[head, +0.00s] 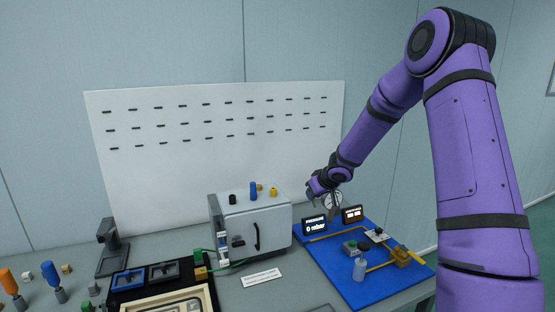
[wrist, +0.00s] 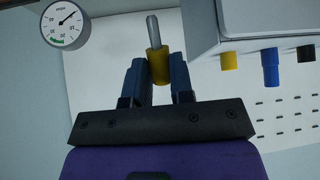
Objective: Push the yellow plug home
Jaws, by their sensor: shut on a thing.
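In the wrist view, my gripper (wrist: 157,72) is shut on a yellow plug (wrist: 156,65). A grey metal pin (wrist: 152,30) sticks out of the plug, away from the jaws, and its tip touches nothing that I can see. A grey box (wrist: 215,25) stands to the right in that view, with a yellow fitting (wrist: 229,61), a blue fitting (wrist: 270,68) and a black fitting (wrist: 306,53). In the head view, my gripper (head: 323,203) is right of the box (head: 262,222), above the blue board; the held plug is too small to make out. No socket for it is clear.
The blue board (head: 350,288) carries a lit "0 mbar" display (head: 315,225), a second display (head: 352,214), a grey cylinder (head: 359,269) and yellow pipes. A round gauge (wrist: 62,24) is near my gripper. A white panel (head: 150,180) stands behind. Trays and coloured pegs lie left.

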